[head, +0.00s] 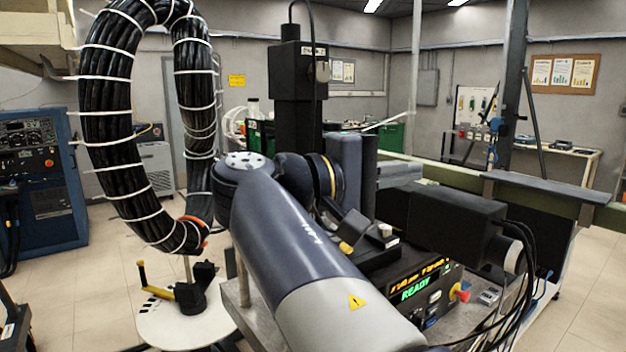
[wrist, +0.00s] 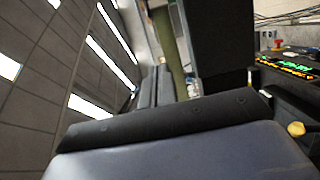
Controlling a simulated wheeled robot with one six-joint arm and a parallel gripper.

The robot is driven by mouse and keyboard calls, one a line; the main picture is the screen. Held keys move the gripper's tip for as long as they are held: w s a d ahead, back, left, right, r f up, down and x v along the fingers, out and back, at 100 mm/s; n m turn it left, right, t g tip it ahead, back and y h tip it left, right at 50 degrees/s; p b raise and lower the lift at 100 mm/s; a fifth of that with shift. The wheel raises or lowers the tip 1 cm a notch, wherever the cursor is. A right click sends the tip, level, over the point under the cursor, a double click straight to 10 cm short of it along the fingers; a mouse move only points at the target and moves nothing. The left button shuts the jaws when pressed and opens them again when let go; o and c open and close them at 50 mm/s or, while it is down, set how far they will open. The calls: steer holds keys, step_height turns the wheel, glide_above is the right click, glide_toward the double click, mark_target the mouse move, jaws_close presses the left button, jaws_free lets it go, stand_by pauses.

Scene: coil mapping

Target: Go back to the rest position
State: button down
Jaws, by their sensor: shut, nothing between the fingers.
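My gripper (wrist: 158,88) shows in the wrist view as two grey fingers lying side by side, shut with nothing between them. In the head view my gripper (head: 400,172) points to the right, just above a black box-shaped device, and is partly hidden by my own arm. My arm rises from the bottom of the head view and bends at the middle. The large black cable coil (head: 108,120), wrapped in white ties, stands upright at the left, apart from my gripper.
The black device (head: 450,218) with cables sits close below my gripper. A control box with a lit READY display (head: 415,288) stands below it; the display also shows in the wrist view (wrist: 290,66). A green beam (head: 540,190) runs behind. A blue cabinet (head: 40,180) stands left.

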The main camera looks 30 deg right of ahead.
mark_target(457, 176)
steer(key=shift+b+v, duration=0.35)
steer(key=shift+v, duration=2.05)
steer(key=shift+d, duration=0.1)
steer(key=p+x, duration=0.2)
steer(key=x, duration=0.7)
steer(key=shift+r, duration=0.1)
steer(key=shift+s+d, duration=0.3)
steer(key=shift+s, duration=0.05)
steer(key=shift+s+d, duration=0.2)
steer(key=shift+s, duration=1.45)
steer(key=shift+s, duration=0.1)
